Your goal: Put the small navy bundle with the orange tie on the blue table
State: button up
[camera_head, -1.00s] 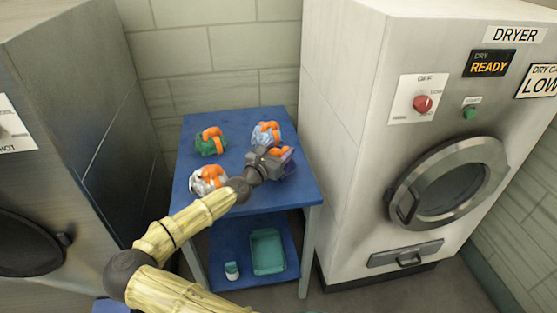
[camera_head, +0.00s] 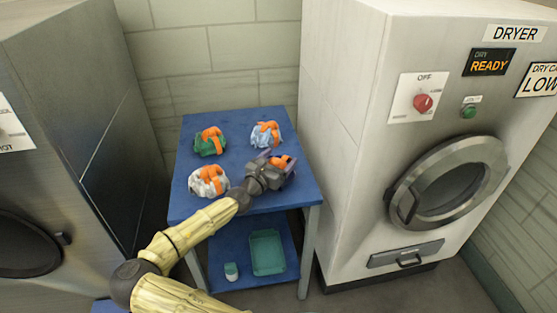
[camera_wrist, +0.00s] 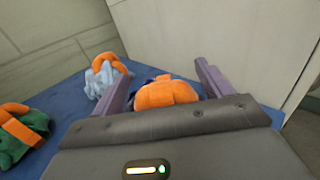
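The navy bundle with the orange tie (camera_head: 281,161) is at the right side of the blue table (camera_head: 238,119), just beyond my gripper. Mostly its orange tie (camera_wrist: 165,95) shows in the wrist view; the navy cloth is largely hidden by my gripper. My gripper (camera_head: 277,162) is over the table with its two purple fingers spread wide, one on each side of the bundle. In the wrist view my gripper (camera_wrist: 163,82) shows a gap between the left finger and the tie, and another on the right.
A green bundle (camera_head: 208,144), a light blue one (camera_head: 264,136) and a white one (camera_head: 207,184), all with orange ties, sit on the same table. A dryer (camera_head: 350,130) stands close on the right.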

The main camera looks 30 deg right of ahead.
jog(key=shift+a+r, duration=0.1)
jog(key=v, duration=1.2)
jog(key=shift+s, duration=0.1)
